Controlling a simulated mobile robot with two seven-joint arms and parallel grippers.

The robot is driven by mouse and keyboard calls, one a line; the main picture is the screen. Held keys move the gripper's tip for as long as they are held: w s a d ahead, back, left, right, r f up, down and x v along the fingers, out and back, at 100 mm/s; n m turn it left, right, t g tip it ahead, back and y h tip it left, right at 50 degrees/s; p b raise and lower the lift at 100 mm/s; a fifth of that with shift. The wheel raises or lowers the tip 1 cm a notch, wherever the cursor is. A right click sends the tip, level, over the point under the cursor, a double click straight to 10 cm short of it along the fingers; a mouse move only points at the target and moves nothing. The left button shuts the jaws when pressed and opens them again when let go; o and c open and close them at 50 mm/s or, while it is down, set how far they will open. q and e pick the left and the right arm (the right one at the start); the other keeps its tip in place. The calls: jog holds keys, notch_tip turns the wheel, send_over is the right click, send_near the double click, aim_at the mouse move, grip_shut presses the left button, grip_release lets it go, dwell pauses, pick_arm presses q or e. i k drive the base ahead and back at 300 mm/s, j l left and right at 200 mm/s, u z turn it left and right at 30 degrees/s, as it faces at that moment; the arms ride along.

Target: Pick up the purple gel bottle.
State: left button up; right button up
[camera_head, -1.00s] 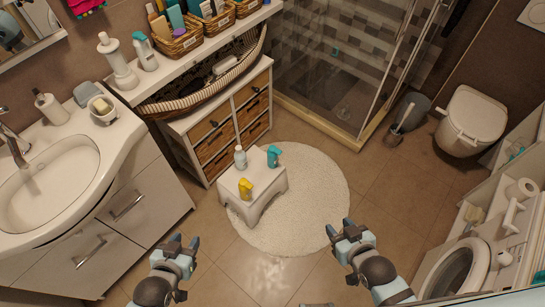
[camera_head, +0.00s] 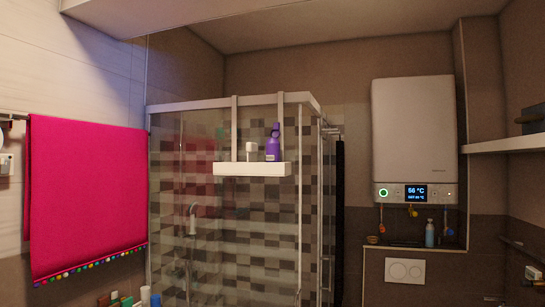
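A purple bottle (camera_head: 272,146) stands upright on a white hanging shelf (camera_head: 252,169), at its right end. The shelf hangs by two straps from the top rail of the glass shower enclosure. A smaller white bottle (camera_head: 251,151) stands to the left of the purple one. Neither of my grippers shows in the head view now, so their state cannot be seen.
The glass shower enclosure (camera_head: 215,235) fills the middle. A pink towel (camera_head: 88,195) hangs at the left. A wall shelf (camera_head: 500,143) juts in at the right.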

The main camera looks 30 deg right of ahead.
aim_at(272, 145)
jog(key=i+l+u, duration=0.2)
jog(key=i+l, duration=0.2)
jog(key=i+l+u, duration=0.2)
jog(key=l, duration=0.35)
jog(key=i, duration=0.1)
